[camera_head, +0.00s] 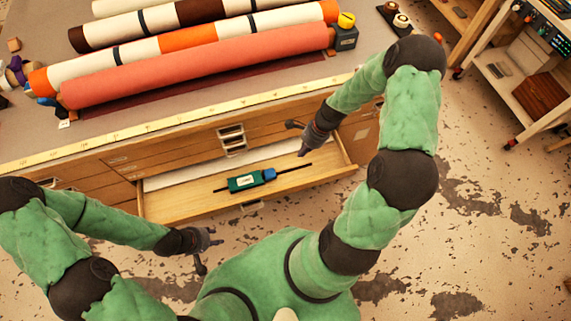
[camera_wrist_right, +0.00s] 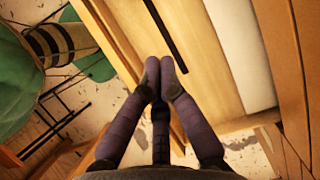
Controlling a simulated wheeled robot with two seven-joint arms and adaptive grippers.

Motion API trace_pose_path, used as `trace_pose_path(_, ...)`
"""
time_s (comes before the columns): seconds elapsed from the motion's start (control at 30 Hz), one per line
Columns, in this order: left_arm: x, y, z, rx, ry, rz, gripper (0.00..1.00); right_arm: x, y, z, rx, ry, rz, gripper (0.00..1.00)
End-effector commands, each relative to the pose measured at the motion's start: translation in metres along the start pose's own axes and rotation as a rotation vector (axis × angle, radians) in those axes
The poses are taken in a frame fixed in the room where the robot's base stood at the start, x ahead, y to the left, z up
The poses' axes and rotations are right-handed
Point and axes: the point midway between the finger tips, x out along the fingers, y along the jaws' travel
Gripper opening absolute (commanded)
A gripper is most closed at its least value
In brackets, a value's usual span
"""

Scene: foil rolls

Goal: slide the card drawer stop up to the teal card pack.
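The teal card pack (camera_head: 245,182) has a white label and lies in the open wooden drawer (camera_head: 190,205). A small blue block (camera_head: 269,174), seemingly the drawer stop, sits close against its right end; I cannot tell whether they touch. Both are on a thin black rod (camera_head: 298,167), whose end also shows in the right wrist view (camera_wrist_right: 166,35). My right gripper (camera_head: 302,153) is over the drawer's right part, right of the blue block. Its fingertips (camera_wrist_right: 160,66) are together, with nothing visible between them. My left gripper (camera_head: 216,240) is in front of the drawer, away from the pack; its finger opening is unclear.
The cabinet top carries fabric rolls (camera_head: 200,65), a yellow-topped dark block (camera_head: 345,32) and a yellow measuring strip (camera_head: 150,123). The drawer's right side wall (camera_head: 343,150) stands near my right gripper. A shelf cart (camera_head: 520,75) stands at the upper right.

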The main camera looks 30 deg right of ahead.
Motion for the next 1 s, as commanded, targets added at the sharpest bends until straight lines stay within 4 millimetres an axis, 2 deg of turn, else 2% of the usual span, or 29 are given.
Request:
trace_pose_path(0.17, 0.009, -0.003, 0.000, 0.000, 0.000, 0.000, 0.40, 0.023, 0.001, 0.000, 0.000, -0.001, 0.003, 0.00)
trace_pose_path(0.6, 0.037, -0.013, -0.001, 0.000, 0.000, 0.000, 0.40, 0.105, 0.001, 0.000, -0.003, -0.001, 0.004, 0.00)
trace_pose_path(0.8, 0.042, -0.015, -0.001, 0.000, 0.000, 0.000, 0.40, 0.109, 0.000, 0.028, -0.005, 0.000, 0.001, 0.00)
trace_pose_path(1.0, 0.043, -0.015, -0.002, 0.000, 0.000, 0.000, 0.40, 0.112, 0.000, 0.037, -0.002, 0.000, 0.001, 0.00)
